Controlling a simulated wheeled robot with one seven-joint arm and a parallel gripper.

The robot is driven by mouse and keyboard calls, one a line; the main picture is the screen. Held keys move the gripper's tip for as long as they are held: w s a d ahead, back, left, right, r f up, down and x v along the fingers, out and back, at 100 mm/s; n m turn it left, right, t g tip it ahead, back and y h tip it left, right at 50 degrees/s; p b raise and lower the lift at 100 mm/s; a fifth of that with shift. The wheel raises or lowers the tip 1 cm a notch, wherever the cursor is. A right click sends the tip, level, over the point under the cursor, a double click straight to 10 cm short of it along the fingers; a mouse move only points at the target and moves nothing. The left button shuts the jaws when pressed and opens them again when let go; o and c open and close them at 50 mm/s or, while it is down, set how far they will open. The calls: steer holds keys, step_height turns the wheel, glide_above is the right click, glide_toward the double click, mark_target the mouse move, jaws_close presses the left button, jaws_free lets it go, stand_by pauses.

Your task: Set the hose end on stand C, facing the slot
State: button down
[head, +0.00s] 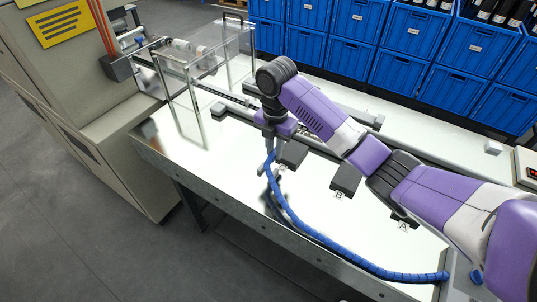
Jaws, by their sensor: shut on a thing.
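My purple arm reaches in from the right, and my gripper (270,150) points down over the table. It is shut on the upper end of the blue ribbed hose (310,232). The hose hangs from the gripper, then curves along the table's front edge to the lower right. Stand C (294,154) is a dark block just right of the gripper; its label (283,167) is small and partly hidden. The hose end is beside stand C at its left, and I cannot tell whether they touch. The slot cannot be made out.
Dark stands B (346,178) and A (402,216) stand farther right on the shiny white table (225,170). A clear guard (190,90) on metal posts and a beige machine (60,90) are at the left. Blue crates (405,70) line the back.

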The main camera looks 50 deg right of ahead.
steer(key=b, duration=0.2)
glide_above(292, 152)
steer(key=shift+a, duration=0.25)
steer(key=shift+d, duration=0.2)
steer(key=shift+r+p, duration=0.1)
steer(key=shift+p, duration=0.3)
steer(key=shift+f, duration=0.25)
steer(key=shift+f+b, duration=1.05)
steer(key=shift+f, duration=0.9)
steer(key=shift+f, duration=0.4)
steer(key=c, duration=1.2)
jaws_free()
steer(key=shift+c, duration=0.2)
